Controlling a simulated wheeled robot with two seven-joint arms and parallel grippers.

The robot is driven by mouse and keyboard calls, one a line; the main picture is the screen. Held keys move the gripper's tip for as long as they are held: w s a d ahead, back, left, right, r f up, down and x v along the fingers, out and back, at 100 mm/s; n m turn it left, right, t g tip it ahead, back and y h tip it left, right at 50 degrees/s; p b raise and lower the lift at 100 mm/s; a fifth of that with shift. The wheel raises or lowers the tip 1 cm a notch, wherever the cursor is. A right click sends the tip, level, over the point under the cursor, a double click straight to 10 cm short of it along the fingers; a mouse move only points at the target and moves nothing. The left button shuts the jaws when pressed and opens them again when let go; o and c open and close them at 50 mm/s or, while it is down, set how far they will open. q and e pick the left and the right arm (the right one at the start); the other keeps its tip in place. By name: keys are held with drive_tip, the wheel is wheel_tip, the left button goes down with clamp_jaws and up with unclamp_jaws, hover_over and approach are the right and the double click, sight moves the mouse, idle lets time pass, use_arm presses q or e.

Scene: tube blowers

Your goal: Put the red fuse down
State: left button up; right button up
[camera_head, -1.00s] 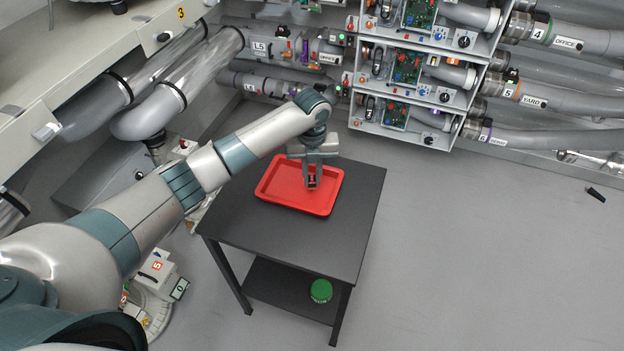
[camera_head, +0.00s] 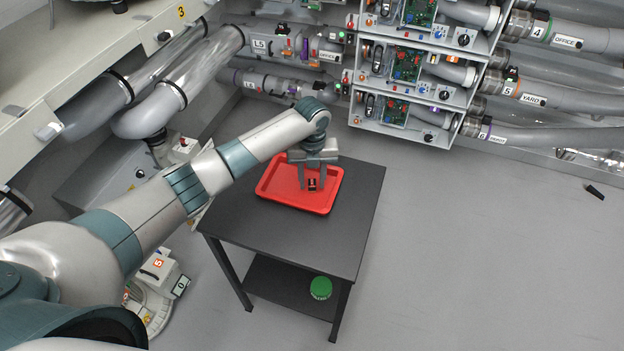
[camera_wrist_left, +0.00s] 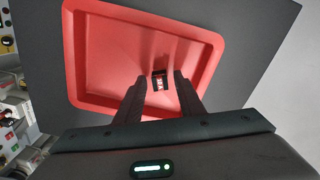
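The red fuse (camera_head: 312,185) is a small dark block with red and pale marks. It rests in the red tray (camera_head: 268,193), right of its middle in the head view. My left gripper (camera_head: 312,180) points down into the tray with its fingers spread to either side of the fuse. In the left wrist view the fuse (camera_wrist_left: 159,81) shows just beyond the open fingertips (camera_wrist_left: 157,88), with gaps on both sides. The tray (camera_wrist_left: 95,25) also shows there. My right gripper is not in view.
The tray sits on a dark table (camera_head: 290,242) with free room around it. A green round object (camera_head: 320,288) is on the lower shelf. Racks with circuit boards (camera_head: 405,115) and grey pipes (camera_head: 560,95) stand behind. A small black object (camera_head: 595,192) lies on the floor.

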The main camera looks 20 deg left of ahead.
sight(312, 182)
use_arm(q)
wheel_tip(312, 182, up, 12)
drive_tip(key=b, duration=0.4)
drive_tip(key=shift+f, duration=0.1)
idle(0.8)
